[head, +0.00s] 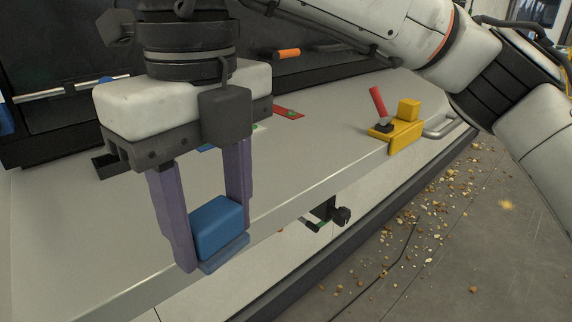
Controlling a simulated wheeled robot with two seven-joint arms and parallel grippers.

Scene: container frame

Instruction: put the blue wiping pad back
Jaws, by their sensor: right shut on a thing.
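My right gripper (214,232) hangs down in the left half of the head view, with purple fingers. It is shut on the blue wiping pad (218,228), a blue block with a flatter blue-grey layer below it. The pad is held between the fingertips, in front of the grey bench top (330,122) near its front edge. I cannot tell whether the pad touches the edge. My left gripper is not in view.
A yellow block piece (404,137) with a red-handled lever (377,101) stands at the bench's right end. An orange-handled tool (287,53) is at the back, near a red card (289,112). A black bracket (328,212) sticks out below the front edge. Brown crumbs litter the floor.

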